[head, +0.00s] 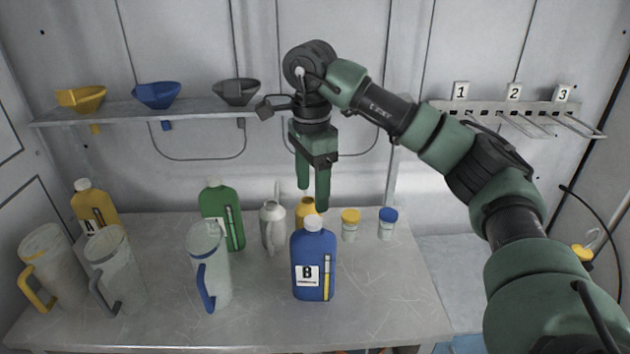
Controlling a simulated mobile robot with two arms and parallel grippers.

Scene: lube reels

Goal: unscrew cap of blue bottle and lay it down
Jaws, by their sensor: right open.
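The blue bottle (314,267), labelled B, stands upright on the metal table (380,315), right of the table's middle. Its white cap (313,223) sits on its neck. My right gripper (313,202) points down just above the cap, with its fingers apart and nothing seen between them. From this view I cannot tell whether the fingertips are directly over the cap or behind it. My left gripper is not in view.
Behind the bottle stand a yellow container (305,208), a grey can (272,228) and two jars with yellow (350,217) and blue (388,216) lids. A green bottle (222,210), a yellow bottle (93,207) and several jugs (212,270) fill the left. The table's right front is clear.

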